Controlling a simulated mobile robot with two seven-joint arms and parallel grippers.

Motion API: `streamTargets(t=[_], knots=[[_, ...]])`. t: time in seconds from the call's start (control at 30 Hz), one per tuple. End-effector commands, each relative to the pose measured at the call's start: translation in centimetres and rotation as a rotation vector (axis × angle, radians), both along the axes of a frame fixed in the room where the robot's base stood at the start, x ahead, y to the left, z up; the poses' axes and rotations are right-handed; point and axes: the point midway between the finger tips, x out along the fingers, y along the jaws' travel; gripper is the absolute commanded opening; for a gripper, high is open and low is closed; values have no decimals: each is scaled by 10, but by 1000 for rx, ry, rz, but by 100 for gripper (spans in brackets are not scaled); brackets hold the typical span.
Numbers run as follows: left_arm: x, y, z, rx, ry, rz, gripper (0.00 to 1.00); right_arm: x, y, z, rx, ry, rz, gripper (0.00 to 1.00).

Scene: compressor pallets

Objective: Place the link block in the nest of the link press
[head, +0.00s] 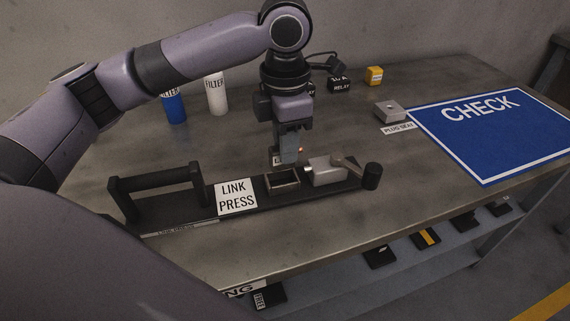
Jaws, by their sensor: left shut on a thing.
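The link press (245,202) lies along the table as a long dark base with a white label (237,196). Its nest (284,188) is a small open-topped rectangular frame, and I see no block inside it. My left gripper (289,145) points down just above and behind the nest. It is shut on the link block (279,160), a small piece with a white lettered face, mostly hidden by the fingers. The block appears above the nest, apart from it. My right gripper is not in view.
A metal block with a lever (328,171) and dark knob sits right of the nest; a black handle frame (155,188) stands at left. Filters (215,94), a relay (339,84), a yellow box (374,76), a plug seat (389,111) and a blue CHECK mat (490,150) lie beyond.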

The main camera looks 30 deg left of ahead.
Motion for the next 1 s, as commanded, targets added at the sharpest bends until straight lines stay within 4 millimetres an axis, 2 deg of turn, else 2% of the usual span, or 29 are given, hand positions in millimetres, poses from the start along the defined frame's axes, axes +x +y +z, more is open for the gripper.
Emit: streamTargets(t=[0.1, 0.23, 0.7, 0.73, 0.8, 1.0], knots=[[-1, 1, -25, 2, 4, -1, 0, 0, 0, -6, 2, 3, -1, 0], [-1, 1, -43, 2, 2, -1, 0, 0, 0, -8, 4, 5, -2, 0], [-1, 0, -51, 1, 2, -1, 0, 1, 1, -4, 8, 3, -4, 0], [-1, 0, -51, 1, 3, -1, 35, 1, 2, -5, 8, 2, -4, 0], [-1, 0, -51, 1, 3, -1, 51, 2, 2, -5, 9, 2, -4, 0], [0, 0, -51, 1, 2, -1, 51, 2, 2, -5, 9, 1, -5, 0]])
